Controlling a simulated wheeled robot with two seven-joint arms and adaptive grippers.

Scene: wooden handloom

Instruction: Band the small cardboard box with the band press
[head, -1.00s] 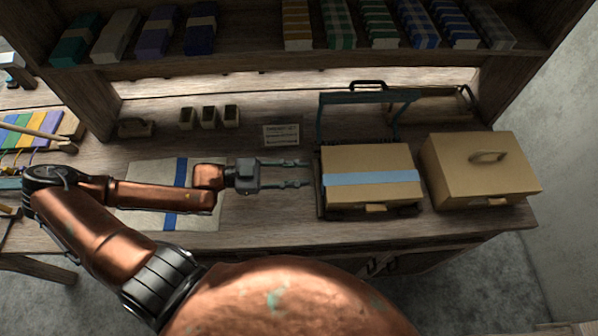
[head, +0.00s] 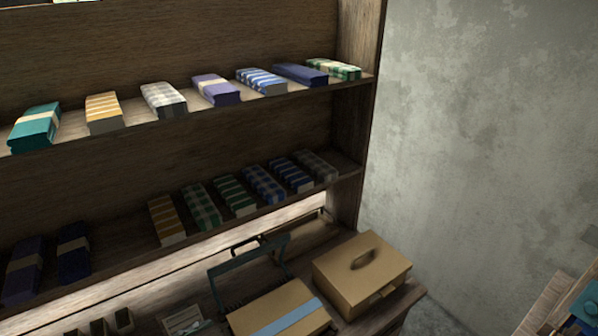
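A tan cardboard box (head: 262,312) with a light blue band (head: 290,320) across its top is at the bottom edge, cut off by the frame. The teal frame of the band press (head: 219,292), with a dark handle on top, stands raised behind this box. Neither gripper can be made out in this view. The lower part of the press is out of view.
Shelves above the bench hold several folded cloths with paper bands, such as a teal one (head: 36,127) and a purple one (head: 216,90). A small card (head: 183,319) and little pots (head: 122,320) stand at the bottom left. A bare wall (head: 470,150) closes the right side.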

